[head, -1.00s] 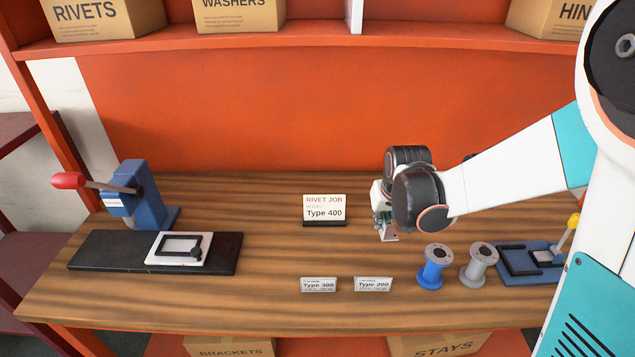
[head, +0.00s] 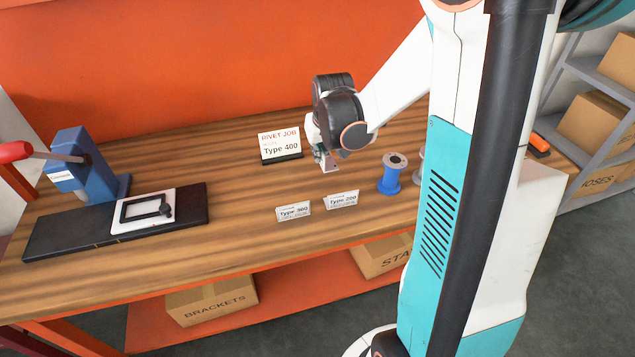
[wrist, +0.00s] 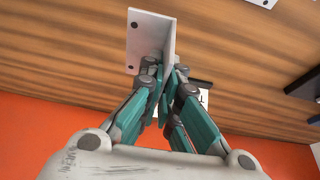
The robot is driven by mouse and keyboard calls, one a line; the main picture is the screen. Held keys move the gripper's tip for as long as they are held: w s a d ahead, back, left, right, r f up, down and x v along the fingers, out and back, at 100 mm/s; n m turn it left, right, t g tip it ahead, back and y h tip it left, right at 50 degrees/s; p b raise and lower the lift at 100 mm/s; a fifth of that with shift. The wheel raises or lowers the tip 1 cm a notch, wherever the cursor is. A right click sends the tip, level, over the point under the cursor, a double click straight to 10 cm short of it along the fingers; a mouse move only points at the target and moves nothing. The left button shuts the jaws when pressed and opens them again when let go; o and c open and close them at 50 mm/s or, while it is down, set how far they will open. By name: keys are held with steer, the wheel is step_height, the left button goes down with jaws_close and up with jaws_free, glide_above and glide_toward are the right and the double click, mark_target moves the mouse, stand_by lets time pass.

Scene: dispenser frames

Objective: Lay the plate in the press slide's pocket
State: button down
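My gripper (head: 322,146) is shut on a light grey plate (wrist: 148,42) with small holes; the fingers pinch its lower part in the wrist view. In the head view the plate (head: 329,164) shows small below the fingers, above the bench right of the job sign. The press slide (head: 190,222) is a long black bar at the left of the bench. On it sits a white block (head: 130,227) with a black-framed, light-floored pocket and a small black knob. The blue press (head: 80,160) with a red-ended lever stands behind the slide. The gripper is well right of the slide.
The job sign (head: 279,145) reads Type 400. Two small cards, Type 300 (head: 293,211) and Type 200 (head: 342,200), stand near the front edge. A blue spool (head: 392,174) stands right of the gripper. Bare bench lies between sign and slide. My arm and body hide the bench's right part.

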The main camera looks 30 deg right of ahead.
step_height(320, 180, down, 10)
steer(key=b, duration=0.3)
stand_by(0.3)
steer(key=c, duration=1.8)
jaws_free()
